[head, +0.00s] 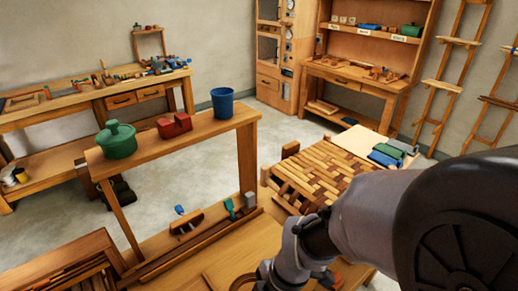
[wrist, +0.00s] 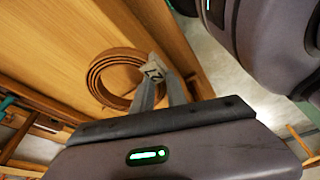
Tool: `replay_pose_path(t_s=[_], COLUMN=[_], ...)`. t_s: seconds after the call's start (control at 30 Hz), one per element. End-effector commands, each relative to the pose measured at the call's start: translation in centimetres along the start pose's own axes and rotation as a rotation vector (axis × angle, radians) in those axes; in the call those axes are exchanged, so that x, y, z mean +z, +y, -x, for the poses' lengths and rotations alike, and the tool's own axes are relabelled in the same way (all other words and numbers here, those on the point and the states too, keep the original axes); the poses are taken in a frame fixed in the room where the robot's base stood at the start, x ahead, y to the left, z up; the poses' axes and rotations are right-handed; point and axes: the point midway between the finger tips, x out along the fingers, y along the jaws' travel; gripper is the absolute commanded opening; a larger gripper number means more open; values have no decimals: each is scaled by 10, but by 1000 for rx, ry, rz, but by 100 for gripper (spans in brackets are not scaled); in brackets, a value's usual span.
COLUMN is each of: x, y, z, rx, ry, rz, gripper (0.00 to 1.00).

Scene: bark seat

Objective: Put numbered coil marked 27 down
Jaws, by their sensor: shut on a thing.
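The numbered coil marked 27 (wrist: 96,75) is a wound brown strip with a pale tag reading 27. In the wrist view my gripper (wrist: 152,68) is shut on its edge by the tag. A wooden board surface lies behind the coil; I cannot tell whether the coil touches it. In the head view my gripper (head: 268,277) is low at the bottom edge, over the near wooden bench (head: 225,262), largely hidden by my arm. A brown curved edge of the coil (head: 242,282) shows beside it.
A woven seat (head: 335,165) stands to the right, with folded coloured cloths (head: 388,154) behind.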

Motion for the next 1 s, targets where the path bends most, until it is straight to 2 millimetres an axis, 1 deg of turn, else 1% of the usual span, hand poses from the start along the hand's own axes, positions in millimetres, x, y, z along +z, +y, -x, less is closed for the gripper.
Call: replay_pose_path(t_s=[0.03, 0.1, 0.2, 0.3, 0.43, 0.47, 0.53, 0.6, 0.8, 0.97, 1.0], x=[6, 16, 26, 32, 37, 39, 44, 47, 46, 48, 48], y=[17, 42, 70, 86, 99, 100, 98, 98, 99, 98, 98], z=[0, -3, -4, -3, -3, -8, -26, -37, -35, -39, -40], rx=[0, 1, 0, 1, 0, -1, -3, -2, 0, 0, 0], ry=[0, 1, 0, 0, 0, 0, 1, 1, 0, 0, 0], rz=[-3, -1, 0, 1, 1, 0, -1, 1, 2, 2, 2], gripper=[0, 0, 0, 0, 0, 0, 0, 0, 0, 0, 20])
